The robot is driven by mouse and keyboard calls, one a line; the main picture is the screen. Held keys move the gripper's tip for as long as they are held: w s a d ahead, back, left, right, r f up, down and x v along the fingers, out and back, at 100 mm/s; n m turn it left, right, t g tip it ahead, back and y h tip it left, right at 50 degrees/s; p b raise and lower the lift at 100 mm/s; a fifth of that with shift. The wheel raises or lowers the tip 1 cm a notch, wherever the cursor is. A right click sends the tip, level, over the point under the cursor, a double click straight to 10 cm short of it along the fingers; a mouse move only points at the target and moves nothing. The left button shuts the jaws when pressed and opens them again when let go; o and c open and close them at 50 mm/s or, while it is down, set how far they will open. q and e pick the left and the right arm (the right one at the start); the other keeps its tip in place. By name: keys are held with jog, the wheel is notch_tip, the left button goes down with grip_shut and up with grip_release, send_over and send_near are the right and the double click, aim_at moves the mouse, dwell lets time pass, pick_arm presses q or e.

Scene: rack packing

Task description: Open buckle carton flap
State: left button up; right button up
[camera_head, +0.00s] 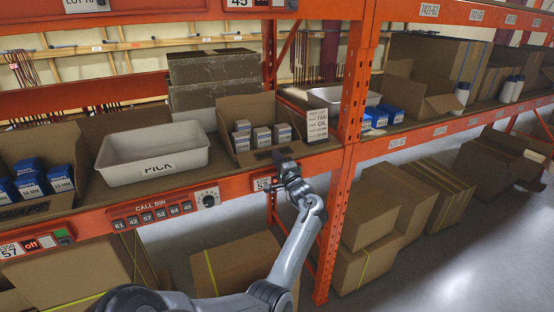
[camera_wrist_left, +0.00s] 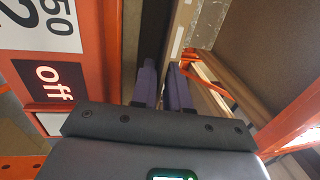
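An open brown carton (camera_head: 237,118) holding several small light boxes (camera_head: 262,137) stands on the middle shelf. I cannot read which carton is the buckle one. My left gripper (camera_head: 284,161) is at this carton's front right edge, just above the orange shelf beam. In the left wrist view its two purple fingers (camera_wrist_left: 163,82) are close together with a narrow gap. A brown panel edge (camera_wrist_left: 186,25) runs just beyond them on the right. I cannot tell whether a flap is between the fingers. My right gripper is in neither view.
A white pick tray (camera_head: 152,150) is left of the carton, and another carton (camera_head: 38,160) with blue boxes stands at far left. An orange upright (camera_head: 350,110) and a white sign (camera_head: 317,125) are close on the right. Brown cartons (camera_head: 370,210) stand on the floor.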

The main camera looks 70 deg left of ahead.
pick_arm(q)
grip_shut()
dwell(1.4)
